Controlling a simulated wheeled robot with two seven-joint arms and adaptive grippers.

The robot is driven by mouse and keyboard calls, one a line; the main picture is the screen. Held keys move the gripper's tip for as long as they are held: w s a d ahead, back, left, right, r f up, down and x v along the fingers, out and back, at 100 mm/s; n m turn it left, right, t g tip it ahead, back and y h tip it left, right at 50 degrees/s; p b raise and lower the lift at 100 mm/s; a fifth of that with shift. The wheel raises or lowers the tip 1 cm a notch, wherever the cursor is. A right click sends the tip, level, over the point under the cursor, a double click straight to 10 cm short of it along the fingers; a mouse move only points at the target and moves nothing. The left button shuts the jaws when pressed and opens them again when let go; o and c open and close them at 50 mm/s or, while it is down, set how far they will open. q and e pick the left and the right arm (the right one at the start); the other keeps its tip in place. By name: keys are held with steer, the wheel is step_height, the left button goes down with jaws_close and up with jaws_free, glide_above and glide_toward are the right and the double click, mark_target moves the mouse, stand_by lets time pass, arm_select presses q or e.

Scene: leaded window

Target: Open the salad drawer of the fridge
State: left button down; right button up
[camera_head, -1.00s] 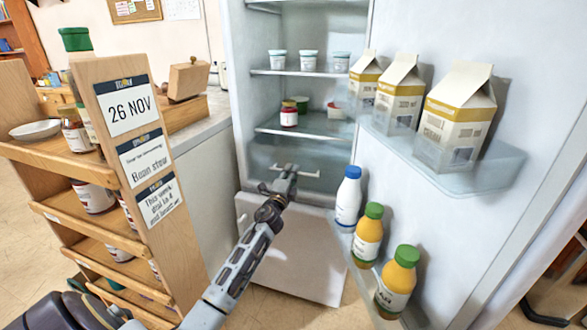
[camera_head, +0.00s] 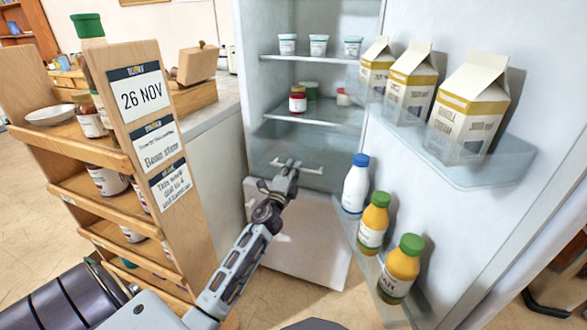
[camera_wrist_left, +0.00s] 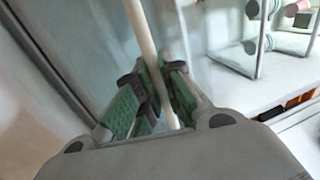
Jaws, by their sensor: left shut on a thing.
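The salad drawer (camera_head: 268,146) is a clear bin low in the open fridge, with a pale bar handle (camera_head: 318,170) across its front. It appears pulled a little way out. My left gripper (camera_head: 289,166) is shut on the handle near its left part and hides some of it. In the left wrist view, the handle (camera_wrist_left: 141,28) runs as a pale rod between the green pads of my left gripper (camera_wrist_left: 158,92). The drawer's inside looks empty, though the glare makes it hard to tell. My right gripper is not in view.
The fridge door (camera_head: 535,60) stands open at right, with cartons (camera_head: 467,105) and bottles (camera_head: 402,268) on its racks. A wooden shelf unit (camera_head: 195,215) with jars stands close at left of my arm. Small jars (camera_head: 297,101) stand on the fridge shelves.

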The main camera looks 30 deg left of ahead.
arm_select(q)
steer(key=c, duration=1.5)
jaws_free()
steer(key=shift+v, duration=6.05)
steer(key=shift+d+f, duration=0.1)
